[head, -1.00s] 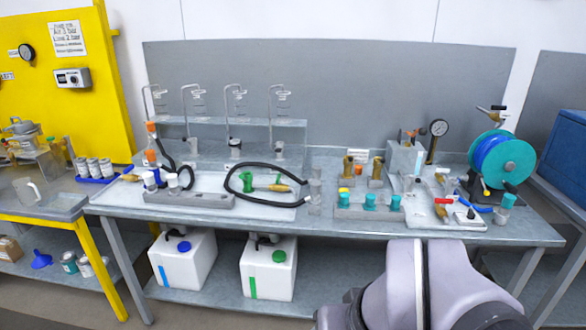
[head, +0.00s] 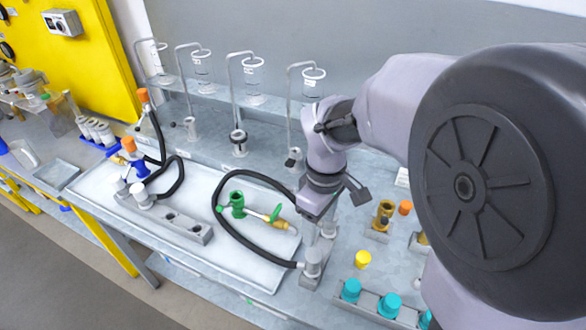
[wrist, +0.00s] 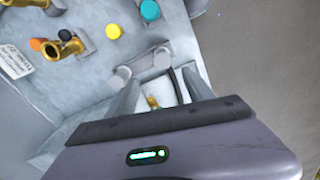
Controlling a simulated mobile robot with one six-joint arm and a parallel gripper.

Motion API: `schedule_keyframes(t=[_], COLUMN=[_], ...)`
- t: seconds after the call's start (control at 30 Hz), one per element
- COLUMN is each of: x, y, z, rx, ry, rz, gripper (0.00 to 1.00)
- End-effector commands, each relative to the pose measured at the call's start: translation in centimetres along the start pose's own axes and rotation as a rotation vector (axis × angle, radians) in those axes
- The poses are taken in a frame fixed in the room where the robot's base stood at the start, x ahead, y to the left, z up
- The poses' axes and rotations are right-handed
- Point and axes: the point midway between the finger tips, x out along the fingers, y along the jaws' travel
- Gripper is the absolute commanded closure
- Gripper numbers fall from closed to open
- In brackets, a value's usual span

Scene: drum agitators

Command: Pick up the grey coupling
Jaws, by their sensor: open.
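Two grey cylindrical pieces stand on a small grey block at the right end of the white tray. The front grey coupling (head: 313,262) has the black hose running into its side. The rear grey cylinder (head: 328,229) is partly hidden under my gripper (head: 322,208). In the wrist view the hose-side coupling (wrist: 162,57) and the other cylinder (wrist: 121,78) lie just beyond my gripper's fingers (wrist: 157,88). The fingers are apart and hold nothing. I cannot tell the exact height gap to the cylinders.
The black hose (head: 224,212) loops over the tray (head: 262,270), around a green fitting (head: 237,204). A yellow cap (head: 363,260), a brass fitting (head: 384,214) and teal caps (head: 390,305) stand to the right. Glass cylinders on stands (head: 252,75) line the back.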

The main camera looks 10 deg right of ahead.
Motion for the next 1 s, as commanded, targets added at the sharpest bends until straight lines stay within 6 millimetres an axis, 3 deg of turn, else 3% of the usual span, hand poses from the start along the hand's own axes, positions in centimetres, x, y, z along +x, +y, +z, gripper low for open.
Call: schedule_keyframes(t=[0.03, 0.1, 0.3, 0.53, 0.73, 0.93, 1.0], x=[2.3, 4.6, 9.6, 11.7, 15.7, 15.7, 15.7], y=[-0.1, -0.1, -0.1, -0.1, 0.0, 0.0, 0.0], z=[0.1, 0.1, 0.0, -0.1, -0.3, -0.4, -0.4], rx=[0.001, 0.002, 0.002, 0.004, 0.004, 0.004, 0.004], ry=[-0.003, -0.003, -0.001, 0.0, -0.001, 0.001, 0.001], rz=[-0.003, -0.004, -0.002, -0.001, -0.002, 0.0, 0.0], gripper=[0.39, 0.39, 0.39, 0.39, 0.39, 0.39, 0.49])
